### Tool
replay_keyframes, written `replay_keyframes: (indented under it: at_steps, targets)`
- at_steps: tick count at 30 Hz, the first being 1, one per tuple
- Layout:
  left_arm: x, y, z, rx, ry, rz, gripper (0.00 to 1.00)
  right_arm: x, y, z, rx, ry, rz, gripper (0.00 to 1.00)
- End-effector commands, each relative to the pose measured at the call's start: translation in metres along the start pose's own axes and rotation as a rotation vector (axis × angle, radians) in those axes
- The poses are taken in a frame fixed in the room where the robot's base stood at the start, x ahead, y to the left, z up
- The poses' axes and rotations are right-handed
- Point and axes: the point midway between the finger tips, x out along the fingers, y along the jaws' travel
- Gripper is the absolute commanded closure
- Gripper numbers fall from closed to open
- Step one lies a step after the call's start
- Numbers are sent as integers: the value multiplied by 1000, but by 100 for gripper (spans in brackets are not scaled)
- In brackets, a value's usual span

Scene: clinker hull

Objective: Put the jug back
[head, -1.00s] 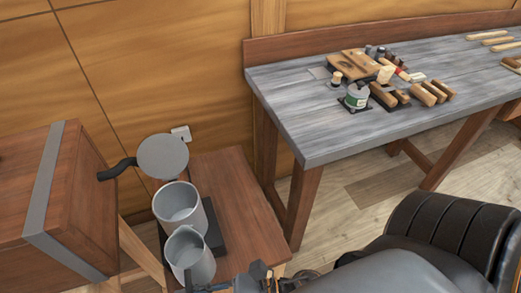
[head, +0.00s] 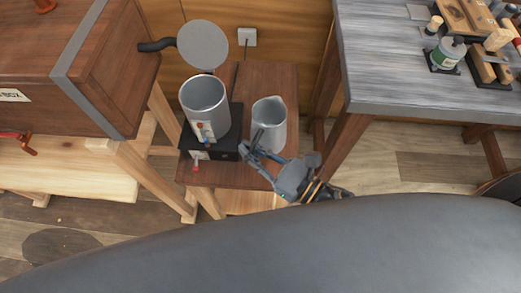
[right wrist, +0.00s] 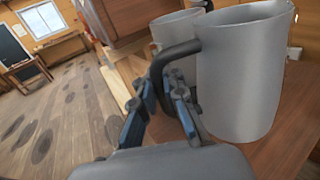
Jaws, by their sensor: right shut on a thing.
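The grey metal jug (head: 270,112) is upright at the right side of a small wooden table (head: 236,182), to the right of the pot. My right gripper (head: 252,147) is at its near side. In the right wrist view, the jug (right wrist: 245,78) fills the right part, and my right gripper (right wrist: 165,82) is shut on its black handle (right wrist: 163,62). The jug's base looks to be at the table top; I cannot tell whether it rests there. My left gripper is not in view.
A grey pot (head: 204,96) on a black base (head: 232,140) stands close left of the jug. A round grey disc (head: 203,45) with a black handle is behind it. A wooden box (head: 90,50) is left. A grey workbench (head: 400,70) with tools is right.

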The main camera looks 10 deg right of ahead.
Motion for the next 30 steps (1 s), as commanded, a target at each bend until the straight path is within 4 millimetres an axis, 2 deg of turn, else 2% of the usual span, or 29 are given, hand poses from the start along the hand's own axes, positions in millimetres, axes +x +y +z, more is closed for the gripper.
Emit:
replay_keyframes:
  at_steps: [1,6,9,14,17,22,30]
  targets:
    - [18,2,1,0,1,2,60,2,-7,-20,-4,-2,2,100]
    - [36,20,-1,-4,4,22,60,6,-26,-42,-2,-3,3,100]
    - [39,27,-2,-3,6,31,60,7,-32,-47,-2,-3,4,100]
    - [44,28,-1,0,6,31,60,8,-37,-53,-1,-3,3,100]
    - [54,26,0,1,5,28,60,10,-43,-64,-2,-3,2,100]
    - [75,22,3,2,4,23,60,9,-41,-87,1,-3,3,100]
    - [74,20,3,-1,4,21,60,9,-41,-86,0,-3,3,100]
